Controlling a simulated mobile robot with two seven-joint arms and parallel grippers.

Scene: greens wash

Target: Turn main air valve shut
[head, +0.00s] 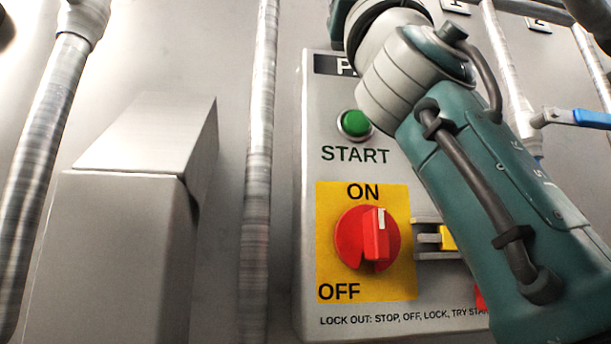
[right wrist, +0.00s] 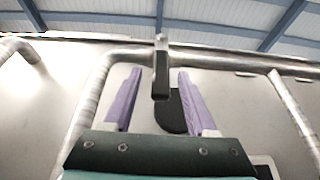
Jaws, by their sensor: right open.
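My right gripper (right wrist: 157,73) shows in the right wrist view with its two purple fingers apart and pointing up. A dark lever-like piece (right wrist: 161,76) hangs down from the horizontal pipe and appears between the fingers, with no clear contact. Behind it is a dark rounded shape (right wrist: 171,112); whether it belongs to the same part I cannot tell. In the head view, a valve with a blue lever (head: 590,119) sits on a pipe at the right edge, its lever pointing right. Which is the main air valve I cannot tell. My left gripper is out of view.
A grey control panel (head: 312,130) carries a green START button (head: 355,124) and a red rotary switch (head: 354,238) pointing up to ON. My right arm covers its right side. A grey box (head: 120,240) and a vertical pipe (head: 259,150) stand to the left.

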